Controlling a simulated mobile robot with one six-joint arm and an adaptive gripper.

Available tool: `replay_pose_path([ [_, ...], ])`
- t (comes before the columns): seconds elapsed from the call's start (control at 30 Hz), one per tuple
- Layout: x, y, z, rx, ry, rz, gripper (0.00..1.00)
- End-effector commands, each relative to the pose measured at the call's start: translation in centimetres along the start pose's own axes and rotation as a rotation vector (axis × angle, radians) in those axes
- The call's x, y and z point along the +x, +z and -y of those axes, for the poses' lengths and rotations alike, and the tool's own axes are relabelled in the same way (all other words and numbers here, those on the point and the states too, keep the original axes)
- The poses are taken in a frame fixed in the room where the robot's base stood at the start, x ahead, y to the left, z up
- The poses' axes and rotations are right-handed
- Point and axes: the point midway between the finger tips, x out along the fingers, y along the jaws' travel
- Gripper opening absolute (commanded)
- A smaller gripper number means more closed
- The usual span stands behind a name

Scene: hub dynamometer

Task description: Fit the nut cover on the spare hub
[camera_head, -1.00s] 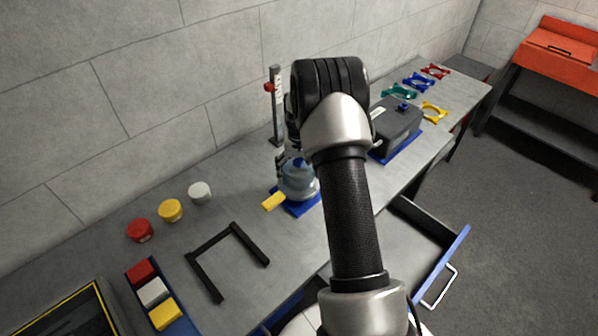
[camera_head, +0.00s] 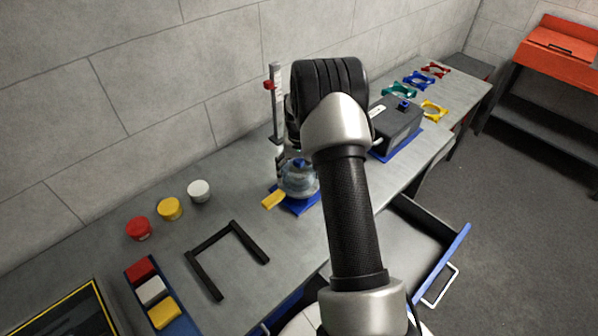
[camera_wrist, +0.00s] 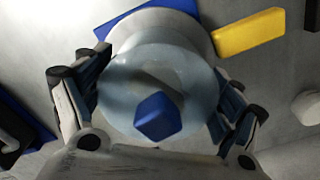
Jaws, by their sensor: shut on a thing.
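The nut cover, a clear bluish dome (camera_wrist: 118,88) with a blue knob (camera_wrist: 158,117), is between the fingers of my gripper (camera_wrist: 155,100) in the wrist view. My gripper is shut on its sides. A pale round body, seemingly the spare hub (camera_wrist: 165,22), shows behind the cover, on a blue base (camera_wrist: 115,20). In the head view the dome (camera_head: 300,184) appears upright over the blue base (camera_head: 303,207). I cannot tell whether the cover is fully seated. My wrist hides part of the gripper.
A yellow block (camera_head: 273,199) lies beside the base. A gauge post with a red slider (camera_head: 276,100) stands behind. A black U-shaped frame (camera_head: 205,277) is at front left, and a dark grey box (camera_head: 398,125) at right. An open drawer (camera_head: 425,240) juts out below the bench.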

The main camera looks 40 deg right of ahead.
Motion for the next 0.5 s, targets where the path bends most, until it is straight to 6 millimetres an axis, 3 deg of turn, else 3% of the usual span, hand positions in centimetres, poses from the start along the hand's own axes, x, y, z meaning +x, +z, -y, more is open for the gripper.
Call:
replay_pose_path([
  [0.17, 0.03, -0.02, 0.00, 0.000, 0.000, -0.001, 0.94],
  [0.5, 0.00, -0.01, 0.00, 0.000, 0.000, 0.000, 0.94],
])
